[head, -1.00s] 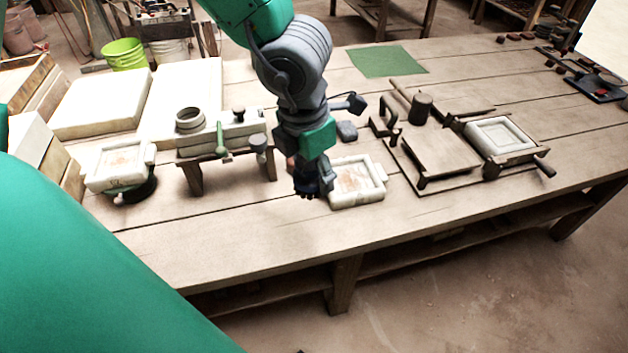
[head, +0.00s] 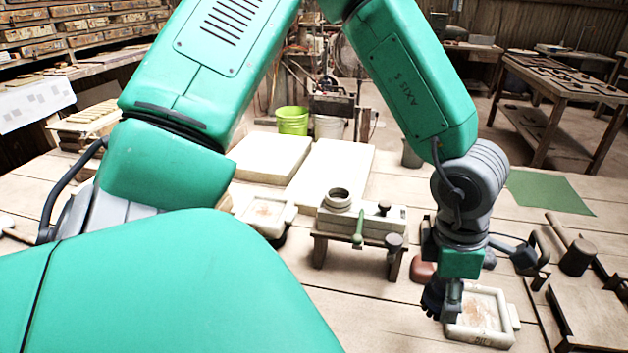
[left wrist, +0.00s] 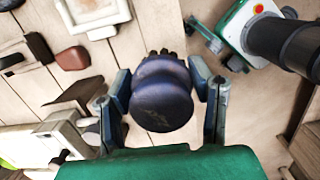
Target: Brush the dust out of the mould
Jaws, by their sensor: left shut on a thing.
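The mould (head: 504,318) is a white square frame with brownish dust on its floor, on the table at lower right in the head view. Part of a white mould (left wrist: 98,14) shows at the top of the left wrist view. My left gripper (head: 446,298) is at the mould's left side and hides that edge. In the left wrist view its fingers are shut on a dark, round-topped brush (left wrist: 162,98), whose dark bristles show beyond the knob. I cannot tell whether the bristles touch the mould. My right gripper is not in view.
A second dusty mould (head: 268,212) sits on a dark round stand to the left. Between them stands a small bench (head: 378,240) with a ring and green lever. A reddish-brown block (head: 422,272) lies behind my gripper. The press frame (head: 600,318) is at far right.

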